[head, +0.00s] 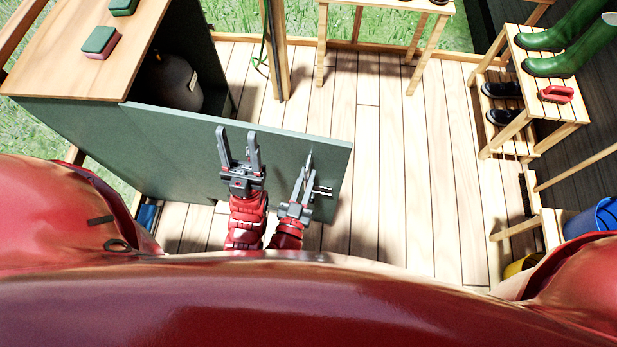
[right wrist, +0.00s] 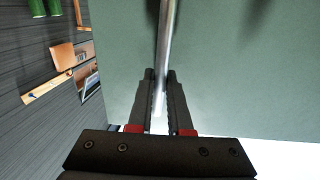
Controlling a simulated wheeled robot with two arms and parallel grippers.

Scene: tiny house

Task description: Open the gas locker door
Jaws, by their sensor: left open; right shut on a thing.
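The gas locker (head: 80,130) is a green-grey cabinet with a wooden top at the left of the head view. Its door (head: 180,140) stands partly swung out, and a grey gas bottle (head: 178,82) shows in the opening behind it. My right gripper (head: 306,182) is at the door's free edge side, shut on the metal bar handle (head: 322,191). In the right wrist view the handle (right wrist: 165,50) runs between the two fingers, with the door face (right wrist: 240,80) behind. My left gripper (head: 239,150) is open and empty, in front of the door face, left of the right gripper.
Two sponges (head: 100,41) lie on the locker top. A wooden shoe rack (head: 545,130) with green boots (head: 560,60) stands at the right, and a blue bucket (head: 598,218) is near the right edge. The plank floor (head: 400,170) right of the door is clear.

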